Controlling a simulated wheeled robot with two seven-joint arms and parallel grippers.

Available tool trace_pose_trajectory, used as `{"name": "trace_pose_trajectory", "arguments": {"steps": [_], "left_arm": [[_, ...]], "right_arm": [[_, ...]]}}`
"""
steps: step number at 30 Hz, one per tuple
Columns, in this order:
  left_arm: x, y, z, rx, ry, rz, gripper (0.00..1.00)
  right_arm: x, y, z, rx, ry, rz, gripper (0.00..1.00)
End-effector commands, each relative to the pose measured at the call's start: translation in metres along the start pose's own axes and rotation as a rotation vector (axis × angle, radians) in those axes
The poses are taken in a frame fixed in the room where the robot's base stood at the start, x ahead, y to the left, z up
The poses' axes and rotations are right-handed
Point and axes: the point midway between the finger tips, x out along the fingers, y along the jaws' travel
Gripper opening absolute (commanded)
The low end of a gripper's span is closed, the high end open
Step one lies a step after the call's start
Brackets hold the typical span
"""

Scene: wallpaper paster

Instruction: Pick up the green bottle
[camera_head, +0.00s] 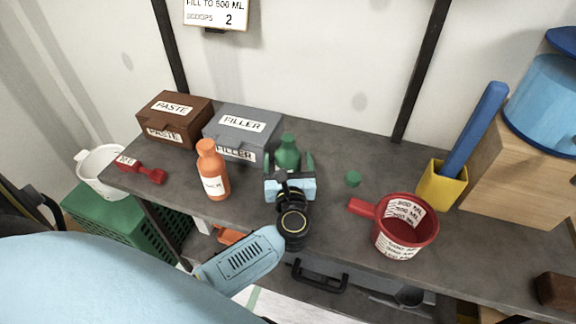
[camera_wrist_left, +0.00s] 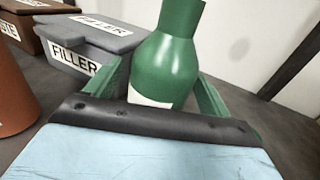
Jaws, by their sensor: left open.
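The green bottle (camera_head: 287,151) stands upright on the grey table, in front of the grey filler box. In the left wrist view the green bottle (camera_wrist_left: 166,62) fills the upper middle, with part of a white label showing low on it. My left gripper (camera_head: 288,163) is open, with one green finger on each side of the bottle. In the left wrist view the gripper's fingers (camera_wrist_left: 163,95) reach forward on both sides of it. I cannot tell whether either finger touches it. The bottle's base is hidden behind my gripper. My right gripper is not in view.
An orange bottle (camera_head: 212,171) stands close on the left. A grey filler box (camera_head: 243,126) and a brown paste box (camera_head: 175,119) are behind. A small green cap (camera_head: 353,178), a red measuring cup (camera_head: 404,228) and a yellow scraper holder (camera_head: 440,187) are on the right.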

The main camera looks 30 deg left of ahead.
Motion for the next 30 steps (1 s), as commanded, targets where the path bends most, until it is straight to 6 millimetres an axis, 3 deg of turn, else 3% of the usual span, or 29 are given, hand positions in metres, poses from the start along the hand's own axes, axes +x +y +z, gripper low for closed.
{"name": "trace_pose_trajectory", "arguments": {"steps": [7, 20, 30], "left_arm": [[0.001, 0.0, -0.001, 0.0, 0.001, 0.0, 0.79], [0.001, 0.0, 0.0, 0.0, 0.001, 0.0, 0.23], [0.001, -0.001, 0.01, -0.003, -0.001, 0.0, 0.21]], "right_arm": [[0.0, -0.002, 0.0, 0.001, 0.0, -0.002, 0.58], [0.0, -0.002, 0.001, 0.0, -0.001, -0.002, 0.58], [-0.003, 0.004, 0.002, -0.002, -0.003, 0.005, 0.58]]}}
